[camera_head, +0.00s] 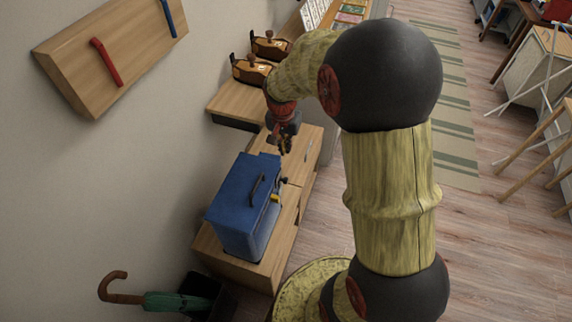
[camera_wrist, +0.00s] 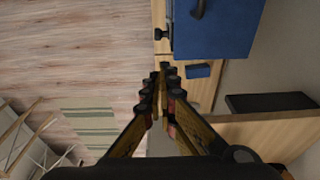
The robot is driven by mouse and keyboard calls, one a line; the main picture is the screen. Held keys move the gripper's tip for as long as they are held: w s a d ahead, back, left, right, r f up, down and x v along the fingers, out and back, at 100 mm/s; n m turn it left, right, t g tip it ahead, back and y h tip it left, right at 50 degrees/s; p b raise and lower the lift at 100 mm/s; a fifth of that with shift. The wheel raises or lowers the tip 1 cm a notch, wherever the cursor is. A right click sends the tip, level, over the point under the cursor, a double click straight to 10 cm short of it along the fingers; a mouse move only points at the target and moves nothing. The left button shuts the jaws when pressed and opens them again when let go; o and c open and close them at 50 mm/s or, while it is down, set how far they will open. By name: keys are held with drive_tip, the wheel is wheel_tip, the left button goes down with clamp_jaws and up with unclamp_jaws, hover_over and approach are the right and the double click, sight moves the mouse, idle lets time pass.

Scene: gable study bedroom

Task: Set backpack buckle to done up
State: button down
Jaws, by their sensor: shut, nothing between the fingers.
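The blue backpack (camera_head: 232,204) stands upright on a low wooden cabinet, with a dark handle on its top. A small dark and yellow fitting (camera_head: 275,198) sits on its right side; I cannot tell whether it is the buckle or whether it is done up. My gripper (camera_head: 286,147) is shut and empty, above the cabinet just beyond the backpack and apart from it. In the wrist view the fingertips (camera_wrist: 167,70) are together below the backpack (camera_wrist: 222,32). A small black piece (camera_wrist: 161,33) shows at its left edge, and a small blue piece (camera_wrist: 198,70) lies near the fingertips.
The cabinet top (camera_head: 295,172) has bare wood beyond the backpack. A higher wooden desk (camera_head: 236,102) with two orange-brown objects stands behind. A stand with a green umbrella (camera_head: 170,301) is at the lower left. A wall board (camera_head: 110,50) has red and blue pegs. Open floor lies to the right.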

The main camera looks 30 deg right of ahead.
drive_tip(key=b, duration=0.4)
approach(286, 178)
wheel_tip(286, 178, down, 6)
drive_tip(key=w+d, duration=0.2)
drive_tip(key=shift+f, duration=0.35)
wheel_tip(286, 178, down, 5)
drive_tip(key=b, duration=0.2)
drive_tip(key=shift+r+b, duration=0.15)
drive_tip(key=shift+b, duration=0.25)
drive_tip(key=shift+r, duration=0.1)
wheel_tip(286, 178, up, 14)
drive_tip(key=p, duration=0.6)
drive_tip(key=shift+a, duration=0.2)
